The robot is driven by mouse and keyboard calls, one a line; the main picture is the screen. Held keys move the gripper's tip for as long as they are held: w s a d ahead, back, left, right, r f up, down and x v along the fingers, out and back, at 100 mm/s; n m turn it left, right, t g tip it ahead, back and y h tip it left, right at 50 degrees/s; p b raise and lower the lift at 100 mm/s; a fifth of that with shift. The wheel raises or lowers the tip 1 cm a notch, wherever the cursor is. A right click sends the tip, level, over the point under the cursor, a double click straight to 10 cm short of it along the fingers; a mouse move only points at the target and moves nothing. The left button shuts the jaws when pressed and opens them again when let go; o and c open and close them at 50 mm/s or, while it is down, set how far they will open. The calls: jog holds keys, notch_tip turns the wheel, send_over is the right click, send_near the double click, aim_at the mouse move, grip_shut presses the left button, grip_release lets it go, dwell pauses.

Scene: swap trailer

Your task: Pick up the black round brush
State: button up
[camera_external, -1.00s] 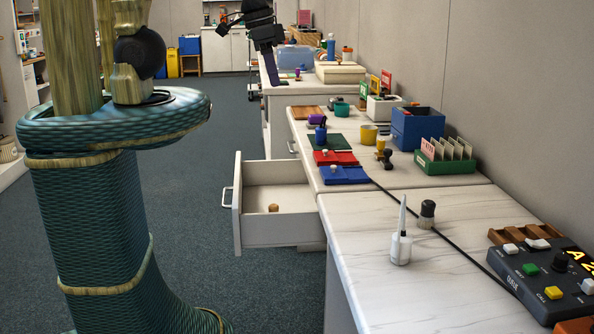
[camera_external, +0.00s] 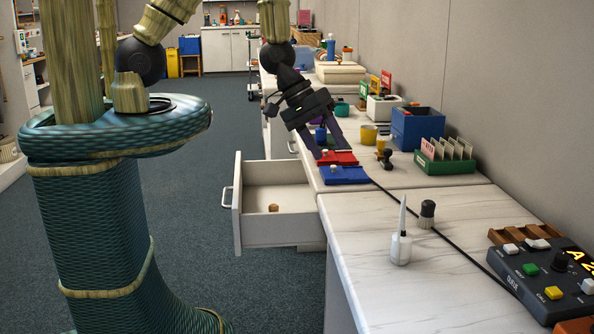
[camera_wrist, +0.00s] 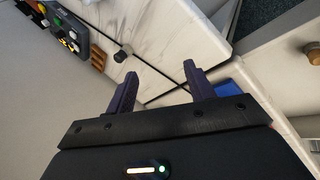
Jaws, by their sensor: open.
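The black round brush (camera_external: 427,214) stands upright on the near white counter, just behind and to the right of a white bottle with a thin spout (camera_external: 401,246). It has a dark body with a greyish part. A small dark round thing, probably the brush, shows in the wrist view (camera_wrist: 120,57), ahead of the left finger and apart from it. My gripper (camera_external: 330,147) is open and empty, tilted down over the red and blue trays on the farther counter. Its two purple fingers (camera_wrist: 161,72) stand apart in the wrist view.
An open drawer (camera_external: 279,221) juts out left of the counter. A black cable (camera_external: 455,246) runs across the near counter, beside the brush. A button console (camera_external: 545,275) lies at the right. The blue bin (camera_external: 416,128) and green card rack (camera_external: 445,156) stand farther back.

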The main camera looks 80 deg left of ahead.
aim_at(422, 206)
jog(key=w+d+f+n+t, duration=0.2)
jog(key=n, duration=0.4)
jog(key=w+d+f+n+t+h+b, duration=0.1)
jog(key=d+f+n+t, duration=0.1)
jog(key=n, duration=0.4)
jog(key=w+d+f+n+t+h+b, duration=0.1)
jog(key=w+d+f+n+t, duration=0.1)
jog(key=n, duration=0.4)
jog(key=shift+w+d, duration=0.3)
jog(key=shift+d, duration=0.35)
jog(key=n, duration=0.1)
jog(key=n+t, duration=0.1)
jog(key=n, duration=0.1)
jog(key=w+n, duration=0.1)
jog(key=shift+a+r+n+y, duration=0.15)
jog(key=shift+a+n+y, duration=0.25)
jog(key=shift+w, duration=0.1)
jog(key=p+x, duration=0.1)
jog(key=x, duration=1.1)
jog(key=shift+r+p, duration=0.1)
jog(key=shift+p, duration=0.25)
jog(key=shift+w, duration=0.1)
